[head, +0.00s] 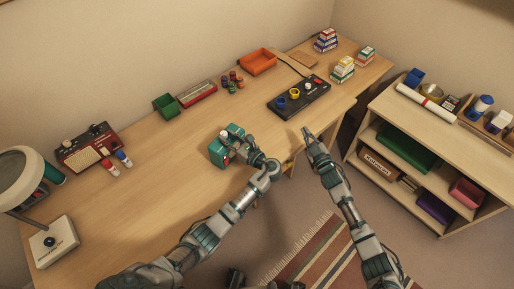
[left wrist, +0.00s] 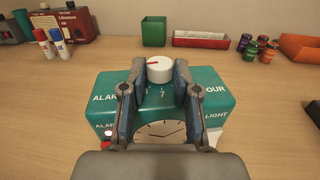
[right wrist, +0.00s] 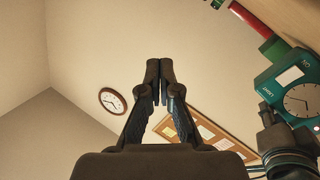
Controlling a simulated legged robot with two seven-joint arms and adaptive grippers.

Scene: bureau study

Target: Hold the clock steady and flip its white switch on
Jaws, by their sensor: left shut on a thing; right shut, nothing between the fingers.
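The teal clock (head: 217,155) stands on the desk. My left gripper (head: 238,143) is shut on it from above. In the left wrist view the fingers (left wrist: 159,76) lie on either side of the clock's white top knob (left wrist: 159,69), over the clock body (left wrist: 217,90). Part of the dial shows between them. A white piece (left wrist: 217,136) shows below the word LIGHT. In the right wrist view the clock (right wrist: 272,88) has a white switch plate (right wrist: 290,76) between ON and LIGHT; its position is unclear. My right gripper (head: 307,133) is shut and empty, right of the clock, apart from it.
A black panel with knobs (head: 313,103) lies beyond the clock to the right. A red device (head: 79,153), glue bottles (head: 122,158) and a lamp (head: 20,172) stand at the left. Green (head: 166,104) and orange (head: 258,62) trays are at the back. Shelves (head: 420,165) stand right.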

